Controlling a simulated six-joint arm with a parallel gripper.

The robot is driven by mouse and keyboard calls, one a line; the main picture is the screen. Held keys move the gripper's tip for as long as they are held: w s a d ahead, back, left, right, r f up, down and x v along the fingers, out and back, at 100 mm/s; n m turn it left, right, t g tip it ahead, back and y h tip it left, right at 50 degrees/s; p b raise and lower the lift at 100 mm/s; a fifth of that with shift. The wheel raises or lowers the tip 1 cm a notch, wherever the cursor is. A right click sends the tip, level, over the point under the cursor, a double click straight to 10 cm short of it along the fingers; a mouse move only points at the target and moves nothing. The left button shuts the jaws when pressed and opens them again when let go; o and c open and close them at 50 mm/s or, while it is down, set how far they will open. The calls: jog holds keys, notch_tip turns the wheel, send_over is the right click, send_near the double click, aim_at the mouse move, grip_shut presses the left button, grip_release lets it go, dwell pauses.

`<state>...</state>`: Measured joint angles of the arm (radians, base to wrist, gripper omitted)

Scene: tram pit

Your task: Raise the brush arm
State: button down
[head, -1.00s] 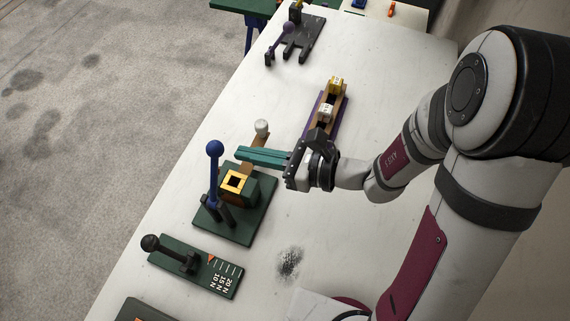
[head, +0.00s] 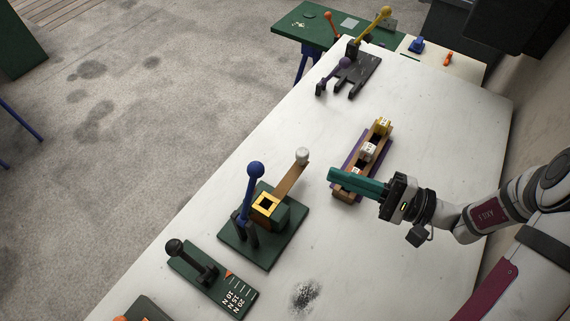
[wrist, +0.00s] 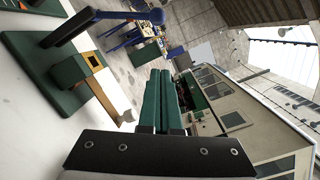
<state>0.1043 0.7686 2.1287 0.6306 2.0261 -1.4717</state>
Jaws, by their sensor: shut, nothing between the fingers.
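A green-based device (head: 262,248) stands on the white table. It has a yellow-framed box (head: 266,204), an upright blue lever with a ball top (head: 253,195), and a brown arm (head: 291,179) ending in a white knob (head: 302,155). The brown arm looks like the brush arm and slants away from the box, seemingly upward. It also shows in the wrist view (wrist: 107,96). My gripper (head: 331,174), with teal fingers, is shut and empty, to the right of the white knob and apart from it. In the wrist view its fingers (wrist: 160,74) point away from the device.
A black-handled gauge (head: 215,280) is at the front left. A dark stand with purple and yellow levers (head: 357,75) is at the back. Bare table lies right of the device.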

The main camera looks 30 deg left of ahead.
jog(key=s+a+r+n, duration=0.1)
jog(key=s+a+n, duration=0.2)
jog(key=a, duration=0.7)
jog(key=shift+s+a+r, duration=0.2)
jog(key=shift+s+a, duration=0.05)
jog(key=shift+s, duration=0.6)
notch_tip(320, 180, up, 3)
jog(key=n, duration=0.5)
send_over(249, 195)
jog(key=d, duration=0.2)
jog(key=shift+s+d+r+h, duration=0.2)
jog(key=shift+s+r+h, duration=0.1)
jog(key=shift+s+h, duration=0.1)
